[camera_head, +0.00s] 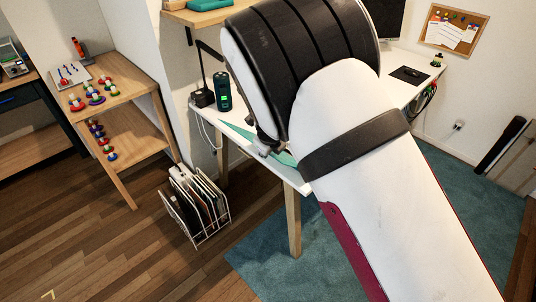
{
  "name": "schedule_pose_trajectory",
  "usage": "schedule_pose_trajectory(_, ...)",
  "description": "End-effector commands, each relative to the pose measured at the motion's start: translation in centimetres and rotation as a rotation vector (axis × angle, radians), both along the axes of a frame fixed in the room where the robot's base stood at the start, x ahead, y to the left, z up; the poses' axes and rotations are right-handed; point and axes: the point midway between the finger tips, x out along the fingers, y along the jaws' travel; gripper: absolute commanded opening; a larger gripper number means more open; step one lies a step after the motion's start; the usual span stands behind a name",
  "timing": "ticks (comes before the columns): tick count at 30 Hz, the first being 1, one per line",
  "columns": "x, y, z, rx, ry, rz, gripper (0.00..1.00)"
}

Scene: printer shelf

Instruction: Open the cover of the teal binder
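The teal binder (275,152) lies on the white desk (240,118). Only a thin teal part of it shows beside and below my arm. My arm covers most of it, so I cannot tell how its cover stands. My gripper (265,149) is partly in view, small and dark, at the binder near the desk's front edge. My arm hides most of the gripper. I cannot tell whether its fingers are open or shut, or whether they touch the binder.
A dark green cylinder (222,91) and a black lamp (203,97) stand left on the desk. A wire file rack (197,207) stands on the floor. A wooden shelf (130,88) with colourful small items is at left. Wood floor is clear in front.

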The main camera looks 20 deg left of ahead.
Motion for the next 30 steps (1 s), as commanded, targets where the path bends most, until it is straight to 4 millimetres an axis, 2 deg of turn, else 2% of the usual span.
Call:
schedule_pose_trajectory(3,-1.0,-0.6,2.2,0.001,-0.001,0.000,0.23)
schedule_pose_trajectory(10,-2.3,-1.3,4.7,-0.001,0.000,-0.002,0.23)
schedule_pose_trajectory(15,-2.5,-1.6,5.3,-0.001,0.000,-0.003,0.23)
schedule_pose_trajectory(30,-2.5,-1.6,5.3,-0.001,0.000,-0.003,0.23)
